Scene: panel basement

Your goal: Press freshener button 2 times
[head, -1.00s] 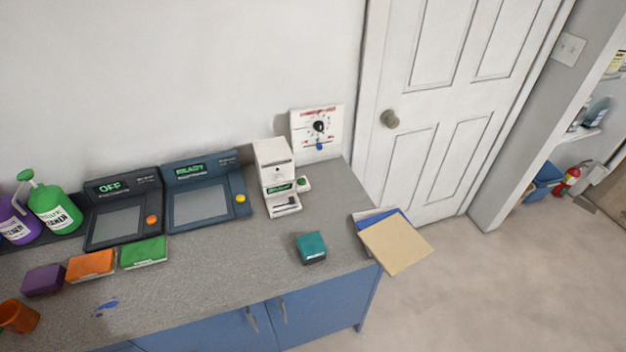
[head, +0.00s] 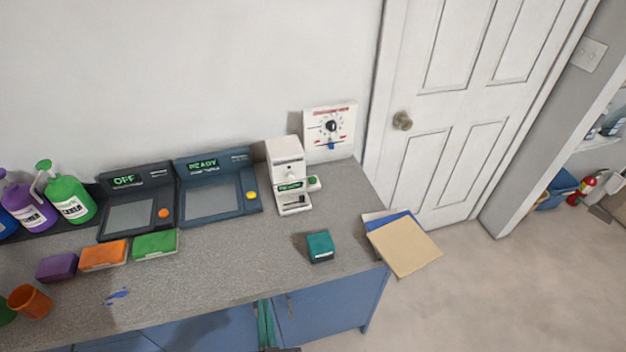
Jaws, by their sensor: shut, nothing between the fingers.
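A white countertop device (head: 289,165) stands near the wall at the right part of the counter. It has a small green-lit display, and a round green button (head: 314,182) sits on a small white base at its right side. No readable label tells me whether this is the freshener. My gripper (head: 266,312) shows at the bottom edge as two slim teal fingers close together, pointing up in front of the blue cabinet doors. It is shut and empty, well apart from the device and the button.
Two dark consoles, reading OFF (head: 137,206) and READY (head: 216,189), stand left of the device. A teal box (head: 320,247) lies in front. Folders (head: 404,248) overhang the counter's right end. A dial panel (head: 329,131) is behind. Spray bottles (head: 70,200) stand left.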

